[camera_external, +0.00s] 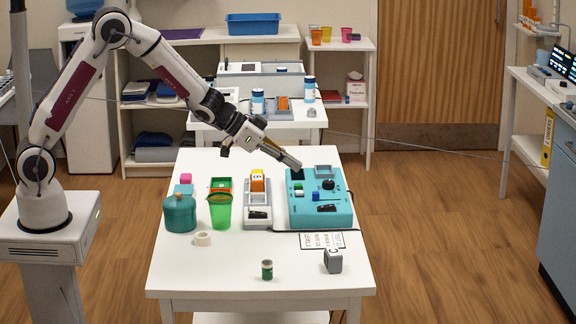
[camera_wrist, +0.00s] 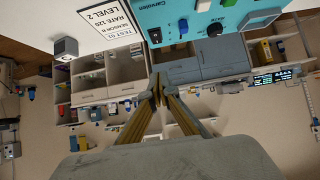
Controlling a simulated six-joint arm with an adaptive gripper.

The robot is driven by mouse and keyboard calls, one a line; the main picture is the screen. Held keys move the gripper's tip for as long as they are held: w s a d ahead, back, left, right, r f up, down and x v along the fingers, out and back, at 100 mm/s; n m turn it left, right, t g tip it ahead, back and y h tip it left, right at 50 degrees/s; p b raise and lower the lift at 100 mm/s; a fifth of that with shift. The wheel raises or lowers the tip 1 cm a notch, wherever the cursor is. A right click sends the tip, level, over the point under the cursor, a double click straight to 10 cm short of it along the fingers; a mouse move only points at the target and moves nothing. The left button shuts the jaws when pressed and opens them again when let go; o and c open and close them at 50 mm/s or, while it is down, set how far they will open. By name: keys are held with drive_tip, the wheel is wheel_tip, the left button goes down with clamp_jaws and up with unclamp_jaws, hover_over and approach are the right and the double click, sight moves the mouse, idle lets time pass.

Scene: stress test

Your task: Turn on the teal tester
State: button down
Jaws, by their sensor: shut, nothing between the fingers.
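The teal tester (camera_external: 343,212) lies at the right of the white table in the external view. Its top carries a black knob (camera_external: 328,185), a green button (camera_external: 298,187), a blue button (camera_external: 316,196), a black rocker switch (camera_external: 325,209) and a dark screen (camera_external: 296,175). My gripper (camera_external: 297,164) is shut and empty, above the tester's far left edge. In the wrist view the shut fingertips (camera_wrist: 158,88) are near the middle. The teal panel (camera_wrist: 260,14) is at the top there, apart from them, with a blue button (camera_wrist: 183,26) and black knob (camera_wrist: 215,28).
Left of the tester stands a grey-white device (camera_external: 258,190) with a yellow-orange part. Further left are a green cup (camera_external: 220,211) and a teal pot (camera_external: 179,213). A printed sheet (camera_external: 322,240), a grey block (camera_external: 333,261) and a small green jar (camera_external: 267,270) lie in front.

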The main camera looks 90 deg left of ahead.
drive_tip(key=shift+w+f, duration=0.1)
hover_over(330, 206)
drive_tip(key=s, duration=0.3)
drive_tip(key=shift+w+f, duration=0.15)
drive_tip(key=shift+f, duration=1.3)
drive_tip(key=shift+w+f, duration=0.1)
drive_tip(key=shift+f, duration=1.35)
drive_tip(key=shift+w+f, duration=0.2)
drive_tip(key=shift+f, duration=0.8)
drive_tip(key=shift+w+f, duration=0.15)
drive_tip(key=shift+f, duration=0.85)
drive_tip(key=shift+f, duration=0.1)
drive_tip(key=shift+w+f, duration=0.15)
drive_tip(key=shift+f, duration=0.05)
drive_tip(key=shift+w, duration=0.25)
drive_tip(key=shift+w+r, duration=0.25)
drive_tip(key=shift+w, duration=0.3)
